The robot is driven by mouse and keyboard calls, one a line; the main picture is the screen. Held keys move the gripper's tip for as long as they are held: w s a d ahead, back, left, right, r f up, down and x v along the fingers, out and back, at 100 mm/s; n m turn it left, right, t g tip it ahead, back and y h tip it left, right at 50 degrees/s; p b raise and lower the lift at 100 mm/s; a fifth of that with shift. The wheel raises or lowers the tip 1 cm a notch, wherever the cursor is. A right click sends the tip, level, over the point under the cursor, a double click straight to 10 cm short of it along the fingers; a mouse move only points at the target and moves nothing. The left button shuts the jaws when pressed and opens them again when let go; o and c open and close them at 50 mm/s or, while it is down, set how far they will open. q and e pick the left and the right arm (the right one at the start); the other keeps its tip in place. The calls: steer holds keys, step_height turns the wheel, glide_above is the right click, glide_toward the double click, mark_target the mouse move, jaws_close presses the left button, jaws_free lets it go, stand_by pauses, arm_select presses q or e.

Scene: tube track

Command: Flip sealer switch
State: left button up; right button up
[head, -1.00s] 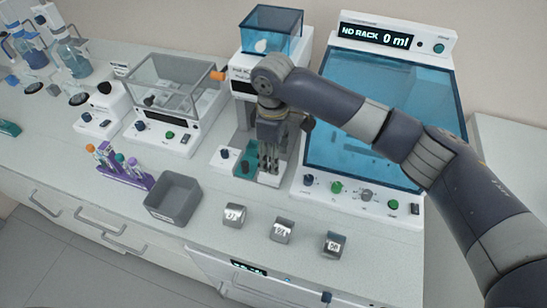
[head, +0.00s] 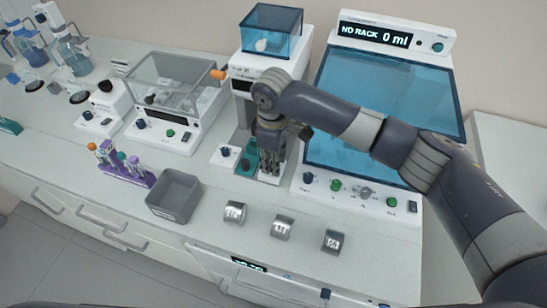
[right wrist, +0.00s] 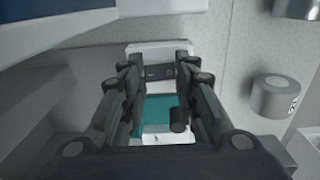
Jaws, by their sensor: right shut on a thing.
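The sealer (head: 262,65) is a white machine with a blue clear hopper on top, at the back centre of the bench. Its low front has a teal part (head: 247,158) and a white switch panel, partly hidden by my gripper. My right gripper (head: 268,172) points down over that panel. In the right wrist view, the dark sealer switch (right wrist: 158,73) lies on the white panel (right wrist: 149,49), between the fingertips of my right gripper (right wrist: 157,75). The jaws are closed on it. My left gripper is out of view.
A large blue-fronted cabinet (head: 385,110) stands just right of the gripper. A grey bin (head: 174,196), a purple tube rack (head: 128,170) and three metal blocks (head: 281,227) sit in front. A clear-lidded box (head: 165,80) stands left.

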steer(key=shift+s+r+t+p, duration=0.2)
steer(key=shift+t+p, duration=0.3)
steer(key=shift+p, duration=0.4)
steer(key=shift+f+t+h+p, duration=0.1)
steer(key=shift+t+h+p, duration=0.2)
steer(key=shift+p, duration=0.05)
steer(key=shift+f, duration=0.1)
steer(key=o, duration=1)
steer(key=shift+o, duration=0.2)
